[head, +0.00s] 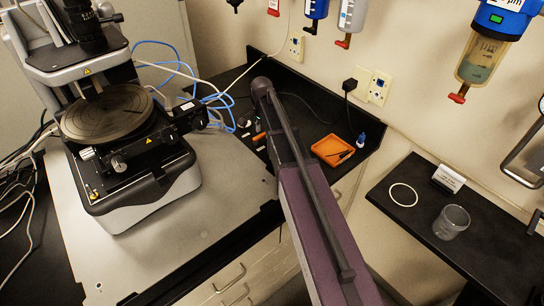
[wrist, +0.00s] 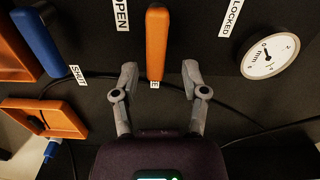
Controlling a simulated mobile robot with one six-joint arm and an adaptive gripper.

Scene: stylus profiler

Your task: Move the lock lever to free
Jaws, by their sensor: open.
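The lock lever (wrist: 157,40) is an orange bar in the upper middle of the wrist view, upright in the picture. A LOCKED label (wrist: 231,17) stands to its upper right. At its lower end is a mostly covered label (wrist: 154,85) of which only an E shows. My gripper (wrist: 160,68) is open, with one finger on each side of the lever's lower end. Gaps show on both sides; I cannot tell the depth between fingertips and lever. I cannot make out the lever or the gripper in the head view.
A blue lever (wrist: 41,42) stands left, near OPEN (wrist: 121,14) and SHUT (wrist: 78,75) labels. A round gauge (wrist: 270,55) is at right. An orange tray (wrist: 70,122) lies lower left. In the head view, the profiler (head: 130,165) stands at left; a beaker (head: 451,222) sits on the right shelf.

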